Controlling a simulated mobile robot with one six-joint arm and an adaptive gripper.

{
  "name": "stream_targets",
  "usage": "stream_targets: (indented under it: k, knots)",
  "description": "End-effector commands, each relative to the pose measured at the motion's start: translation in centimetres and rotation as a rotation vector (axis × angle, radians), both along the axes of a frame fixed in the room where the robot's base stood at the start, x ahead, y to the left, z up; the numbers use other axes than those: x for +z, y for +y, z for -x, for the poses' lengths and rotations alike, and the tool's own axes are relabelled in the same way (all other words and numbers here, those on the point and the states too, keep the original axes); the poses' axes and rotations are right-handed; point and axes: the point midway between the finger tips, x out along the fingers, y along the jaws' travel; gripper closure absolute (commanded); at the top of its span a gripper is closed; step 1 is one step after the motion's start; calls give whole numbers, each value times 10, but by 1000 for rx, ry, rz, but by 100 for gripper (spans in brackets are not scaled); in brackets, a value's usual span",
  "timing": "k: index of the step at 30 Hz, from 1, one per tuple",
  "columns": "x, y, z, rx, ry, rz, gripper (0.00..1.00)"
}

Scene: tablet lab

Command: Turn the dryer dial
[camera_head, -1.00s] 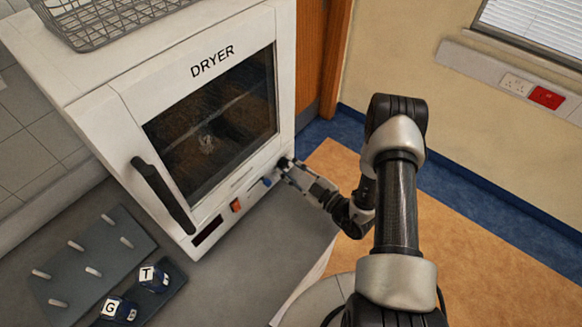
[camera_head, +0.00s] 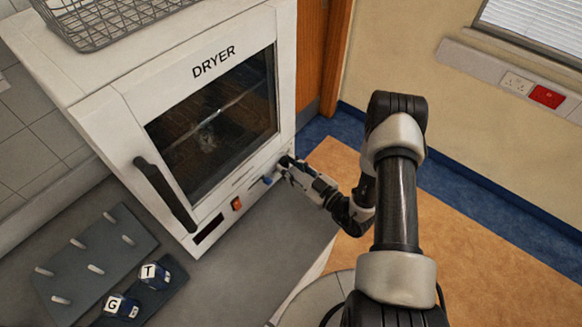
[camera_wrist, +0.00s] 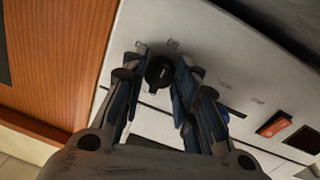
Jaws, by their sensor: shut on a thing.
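The white dryer (camera_head: 130,80) stands on the bench, its door closed. Its dial (camera_wrist: 159,72) is a dark round knob with a pale mark, low on the front panel. My gripper (camera_wrist: 163,62) is shut on the dial, one finger on each side of it. In the head view my gripper (camera_head: 279,170) reaches the lower right corner of the dryer front from the right. The fingers mostly cover the dial there.
An orange switch (camera_head: 237,203) and a dark display (camera_head: 208,229) sit left of the dial. The door has a black handle (camera_head: 165,194). A wire basket (camera_head: 110,22) rests on top. A pegboard (camera_head: 75,262) and lettered blocks (camera_head: 156,273) lie front left.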

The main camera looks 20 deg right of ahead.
Motion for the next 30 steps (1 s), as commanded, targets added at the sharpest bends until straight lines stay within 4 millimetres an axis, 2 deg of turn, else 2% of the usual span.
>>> stream_targets:
  k: [3,4,13,23,26,30]
  knots:
    - [0,0,0,1,0,0,96]
    - [0,0,0,1,0,0,71]
    - [0,0,0,0,-1,1,52]
    - [0,-1,1,-1,-1,1,52]
    - [0,-5,8,-2,2,0,52]
    - [0,-19,28,-6,3,-2,52]
